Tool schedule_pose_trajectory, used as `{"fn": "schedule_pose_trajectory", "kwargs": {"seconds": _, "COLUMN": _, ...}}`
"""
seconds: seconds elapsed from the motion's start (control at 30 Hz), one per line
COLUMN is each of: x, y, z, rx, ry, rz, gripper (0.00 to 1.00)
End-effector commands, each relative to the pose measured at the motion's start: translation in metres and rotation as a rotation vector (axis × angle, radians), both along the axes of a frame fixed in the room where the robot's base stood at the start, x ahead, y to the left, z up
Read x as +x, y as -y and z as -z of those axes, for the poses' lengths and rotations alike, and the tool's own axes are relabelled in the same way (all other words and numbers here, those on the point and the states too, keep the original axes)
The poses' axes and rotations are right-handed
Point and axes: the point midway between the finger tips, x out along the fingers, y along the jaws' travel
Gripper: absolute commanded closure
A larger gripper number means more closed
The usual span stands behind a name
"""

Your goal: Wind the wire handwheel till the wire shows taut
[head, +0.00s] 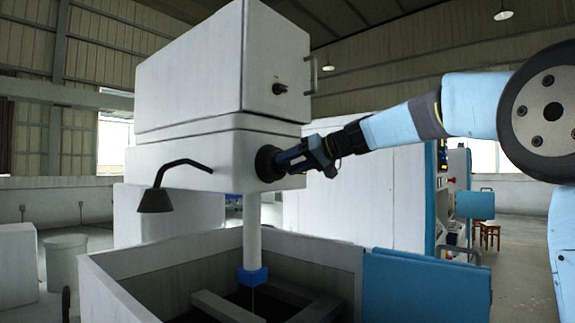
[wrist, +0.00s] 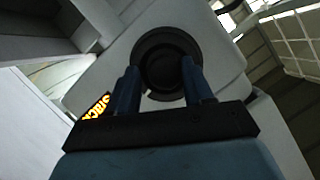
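The wire handwheel (head: 268,163) is a round black wheel on the front face of the white machine head. In the wrist view the handwheel (wrist: 168,60) shows face-on, with a dark rim around a dished middle. My gripper (head: 284,161) is right up at the wheel in the head view. In the wrist view my gripper (wrist: 158,68) has its two blue fingers apart, with the tips over the left and right parts of the wheel; contact is unclear. A black label (wrist: 95,106) with yellow letters, seemingly SLACK, is partly hidden by the left finger. A thin wire (head: 254,300) hangs below the blue-ended column.
A black lamp on a bent arm (head: 157,198) juts out left of the wheel. Below is an open work tank (head: 150,262) with bars inside. A blue panel (head: 425,285) stands at right.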

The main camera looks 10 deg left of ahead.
Motion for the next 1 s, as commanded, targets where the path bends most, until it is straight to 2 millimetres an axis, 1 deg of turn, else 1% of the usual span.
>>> {"fn": "schedule_pose_trajectory", "kwargs": {"seconds": 0.03, "x": 0.001, "y": 0.001, "z": 0.001, "rx": -0.001, "ry": -0.001, "rz": 0.002, "gripper": 0.48}}
{"fn": "schedule_pose_trajectory", "kwargs": {"seconds": 0.17, "x": 0.0, "y": -0.001, "z": 0.001, "rx": -0.001, "ry": -0.001, "rz": -0.002, "gripper": 0.36}}
{"fn": "schedule_pose_trajectory", "kwargs": {"seconds": 0.4, "x": -0.002, "y": -0.002, "z": 0.0, "rx": 0.0, "ry": -0.001, "rz": -0.005, "gripper": 0.36}}
{"fn": "schedule_pose_trajectory", "kwargs": {"seconds": 0.53, "x": -0.004, "y": 0.004, "z": -0.002, "rx": 0.0, "ry": -0.001, "rz": -0.005, "gripper": 0.36}}
{"fn": "schedule_pose_trajectory", "kwargs": {"seconds": 0.67, "x": -0.008, "y": 0.019, "z": -0.007, "rx": 0.0, "ry": 0.001, "rz": -0.004, "gripper": 0.36}}
{"fn": "schedule_pose_trajectory", "kwargs": {"seconds": 1.0, "x": -0.025, "y": 0.08, "z": -0.027, "rx": -0.001, "ry": 0.0, "rz": -0.002, "gripper": 0.36}}
